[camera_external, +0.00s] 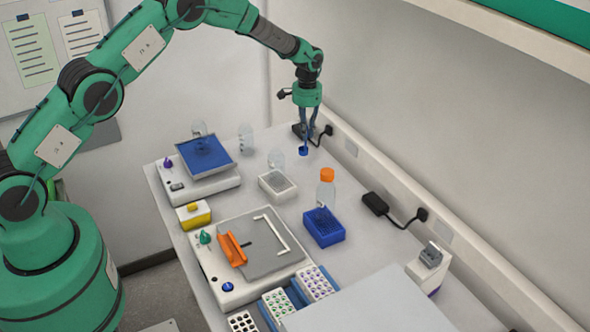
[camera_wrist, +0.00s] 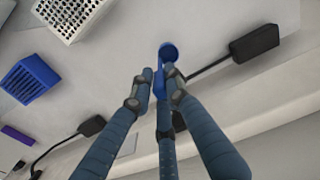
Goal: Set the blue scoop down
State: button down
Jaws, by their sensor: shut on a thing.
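The blue scoop (camera_wrist: 168,52) is held between the fingers of my gripper (camera_wrist: 161,88) in the wrist view, with its round cup beyond the fingertips. In the external view my gripper (camera_external: 307,138) points down near the back of the bench, shut on the scoop, whose blue cup (camera_external: 303,151) shows just below the fingertips. The cup is close to the bench top; I cannot tell whether it touches. The scoop's handle is partly hidden by the fingers.
A black power adapter (camera_external: 303,130) lies beside my gripper near the wall. A white perforated block (camera_external: 278,186), a blue rack (camera_external: 323,228), an orange-capped bottle (camera_external: 326,190) and a blue-topped device (camera_external: 206,156) stand nearby. Some bare bench (camera_external: 322,163) lies around the scoop.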

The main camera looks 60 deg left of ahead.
aim_at(306, 151)
jog(key=shift+f+p, duration=0.3)
jog(key=shift+f, duration=1.6)
jog(key=shift+f, duration=0.15)
jog(key=c, duration=1.7)
grip_release()
jog(key=shift+r, duration=0.2)
notch_tip(306, 151, up, 12)
jog(key=shift+b, duration=0.85)
